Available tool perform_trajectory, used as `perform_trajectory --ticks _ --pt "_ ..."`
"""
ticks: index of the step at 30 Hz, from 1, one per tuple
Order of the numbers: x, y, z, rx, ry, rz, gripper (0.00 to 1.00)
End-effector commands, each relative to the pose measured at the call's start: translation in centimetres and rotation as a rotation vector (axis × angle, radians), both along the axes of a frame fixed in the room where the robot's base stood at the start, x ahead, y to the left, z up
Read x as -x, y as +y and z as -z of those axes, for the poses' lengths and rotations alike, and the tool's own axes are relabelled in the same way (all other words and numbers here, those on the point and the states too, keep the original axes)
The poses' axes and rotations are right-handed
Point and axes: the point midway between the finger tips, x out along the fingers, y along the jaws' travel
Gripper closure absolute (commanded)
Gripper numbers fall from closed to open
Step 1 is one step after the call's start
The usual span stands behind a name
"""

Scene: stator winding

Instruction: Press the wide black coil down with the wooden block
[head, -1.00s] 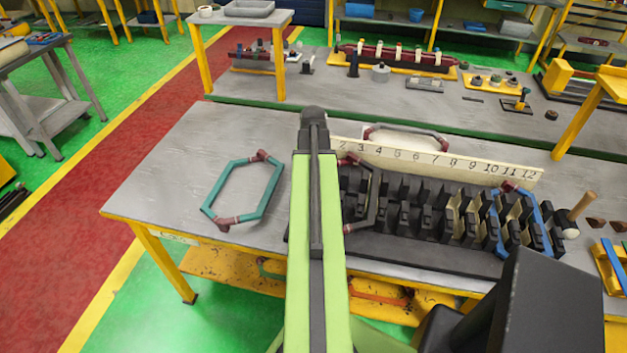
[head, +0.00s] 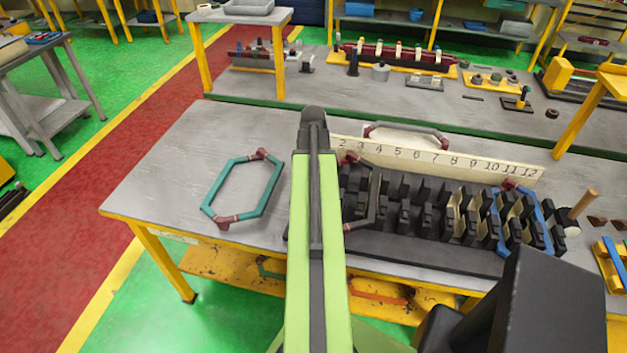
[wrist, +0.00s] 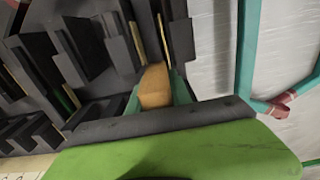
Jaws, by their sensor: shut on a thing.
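A black coil (head: 376,200) with dark red taped ends stands at the left end of the black slotted stator block (head: 470,258) in the head view. How deep it sits in its slots I cannot tell. My gripper (wrist: 155,92) shows in the wrist view, its teal jaws shut on a wooden block (wrist: 155,84). The wooden block's end points in among the dark slot teeth (wrist: 95,55); whether it touches the coil I cannot tell. In the head view my arm hides the gripper and the wooden block.
A teal coil (head: 241,187) lies on the grey table, left of my arm. A numbered strip (head: 440,160) stands behind the stator, with another dark coil (head: 407,131) behind it. A blue coil (head: 541,218) and a mallet (head: 581,206) are at the right.

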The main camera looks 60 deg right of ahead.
Motion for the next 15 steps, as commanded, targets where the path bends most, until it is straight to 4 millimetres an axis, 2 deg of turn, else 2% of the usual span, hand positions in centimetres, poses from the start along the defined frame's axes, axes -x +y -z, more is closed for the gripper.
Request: perform_trajectory --ticks 11,15 --pt "-0.01 -0.01 -0.03 0.0 0.0 0.0 1.0" --pt "-0.01 -0.01 -0.77 0.0 0.0 0.0 1.0"
